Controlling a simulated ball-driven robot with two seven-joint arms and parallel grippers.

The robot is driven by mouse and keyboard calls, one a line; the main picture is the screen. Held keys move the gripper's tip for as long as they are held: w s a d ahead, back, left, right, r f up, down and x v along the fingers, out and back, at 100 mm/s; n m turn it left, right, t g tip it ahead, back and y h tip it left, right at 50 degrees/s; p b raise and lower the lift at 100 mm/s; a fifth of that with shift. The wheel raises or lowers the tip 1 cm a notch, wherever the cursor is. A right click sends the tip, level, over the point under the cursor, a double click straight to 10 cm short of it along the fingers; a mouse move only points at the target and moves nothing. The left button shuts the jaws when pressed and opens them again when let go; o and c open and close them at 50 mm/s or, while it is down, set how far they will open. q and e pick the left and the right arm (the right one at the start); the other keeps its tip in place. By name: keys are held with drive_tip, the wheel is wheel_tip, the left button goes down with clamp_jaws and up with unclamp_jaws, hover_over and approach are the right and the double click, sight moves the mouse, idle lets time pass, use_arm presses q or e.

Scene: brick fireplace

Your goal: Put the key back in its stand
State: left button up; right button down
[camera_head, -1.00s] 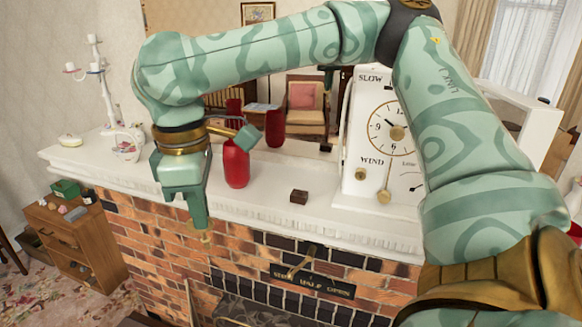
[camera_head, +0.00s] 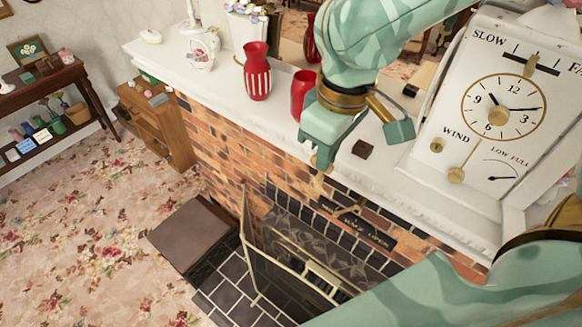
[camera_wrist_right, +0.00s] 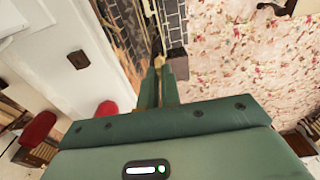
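My right gripper (camera_head: 318,163) points down in front of the mantel's edge, left of a small dark brown block that looks like the key stand (camera_head: 362,148). Its fingers look closed on a small brass-coloured piece, probably the key (camera_head: 317,180), whose tip sticks out below them. In the right wrist view the brass piece (camera_wrist_right: 159,62) shows between the green fingers (camera_wrist_right: 160,80). The stand (camera_wrist_right: 78,60) lies on the white mantel to the left there, apart from the gripper. Most of the key is hidden by the fingers. My left gripper is out of view.
A large white clock (camera_head: 425,165) stands on the mantel (camera_head: 285,128) right of the stand. Red vases, one striped (camera_head: 257,75) and one plain (camera_head: 301,92), stand to the left. A brass handle (camera_head: 350,212) sits on the brick front below. The mantel around the stand is clear.

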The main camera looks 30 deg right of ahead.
drive_tip(key=shift+w+d+f+p, duration=0.3)
drive_tip(key=shift+w+d+f, duration=0.9)
drive_tip(key=shift+d, duration=1.8)
drive_tip(key=shift+w+d+f+p, duration=0.25)
drive_tip(key=shift+w+d+f, duration=0.3)
drive_tip(key=shift+w+d, duration=1.85)
drive_tip(key=shift+w+d+f+p, duration=0.3)
drive_tip(key=shift+w+d+f, duration=0.55)
drive_tip(key=shift+d, duration=2.8)
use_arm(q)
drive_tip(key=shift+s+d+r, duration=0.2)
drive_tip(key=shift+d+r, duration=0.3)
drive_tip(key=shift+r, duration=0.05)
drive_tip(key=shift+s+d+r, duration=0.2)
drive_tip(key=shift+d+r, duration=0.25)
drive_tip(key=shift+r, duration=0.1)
use_arm(e)
drive_tip(key=shift+s, duration=0.1)
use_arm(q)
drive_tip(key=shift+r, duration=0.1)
use_arm(e)
drive_tip(key=shift+w+p, duration=0.25)
drive_tip(key=shift+p, duration=0.1)
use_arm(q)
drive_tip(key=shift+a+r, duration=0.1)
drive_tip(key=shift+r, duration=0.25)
use_arm(e)
drive_tip(key=shift+w, duration=0.2)
